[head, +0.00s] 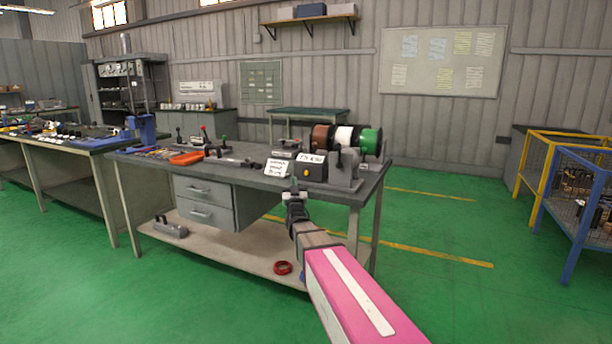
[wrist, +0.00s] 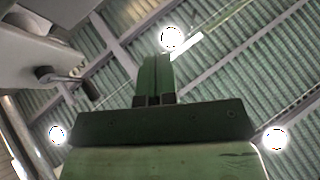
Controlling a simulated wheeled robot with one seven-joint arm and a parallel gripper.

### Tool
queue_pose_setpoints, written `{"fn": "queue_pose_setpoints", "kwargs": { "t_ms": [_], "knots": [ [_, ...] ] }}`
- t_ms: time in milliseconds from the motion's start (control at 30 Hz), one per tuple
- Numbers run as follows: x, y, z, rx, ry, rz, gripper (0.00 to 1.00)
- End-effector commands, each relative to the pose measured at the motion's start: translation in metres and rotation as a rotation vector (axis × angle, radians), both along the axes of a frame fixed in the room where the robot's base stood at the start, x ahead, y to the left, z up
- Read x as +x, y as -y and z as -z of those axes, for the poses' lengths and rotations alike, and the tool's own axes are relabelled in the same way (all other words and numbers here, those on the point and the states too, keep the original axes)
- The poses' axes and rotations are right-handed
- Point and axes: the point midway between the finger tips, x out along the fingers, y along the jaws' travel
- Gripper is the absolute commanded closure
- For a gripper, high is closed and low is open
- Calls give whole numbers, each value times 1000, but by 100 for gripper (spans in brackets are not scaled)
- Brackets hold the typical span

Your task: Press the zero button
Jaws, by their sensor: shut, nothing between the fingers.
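The grey bench device (head: 345,172) stands at the right end of the workbench (head: 240,168). On its front is a dark box (head: 312,172) with a small yellow spot, perhaps a button; its marking is too small to read. White signs stand on and beside the box. My gripper (head: 294,188) is at the bench's front edge, just in front and to the left of the box in the picture. In the wrist view its fingers (wrist: 157,60) are together and empty, with the roof behind them. No button shows in the wrist view, and contact with the device cannot be told.
Brown, white and green spools (head: 370,141) sit behind the device. An orange tray (head: 187,158) and tools lie on the bench's left part. In the wrist view, a grey part with a black knob (wrist: 45,74) is at upper left.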

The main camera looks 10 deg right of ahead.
Motion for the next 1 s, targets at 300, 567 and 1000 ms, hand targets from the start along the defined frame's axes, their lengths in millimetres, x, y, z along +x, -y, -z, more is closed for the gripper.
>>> {"fn": "queue_pose_setpoints", "kwargs": {
  "t_ms": [300, 567, 1000],
  "knots": [
    [28, 19, 1, 1, 0, 1, 100],
    [55, 38, 0, 1, 0, 1, 100],
    [67, 49, 0, 0, 0, 0, 100]
  ]
}}
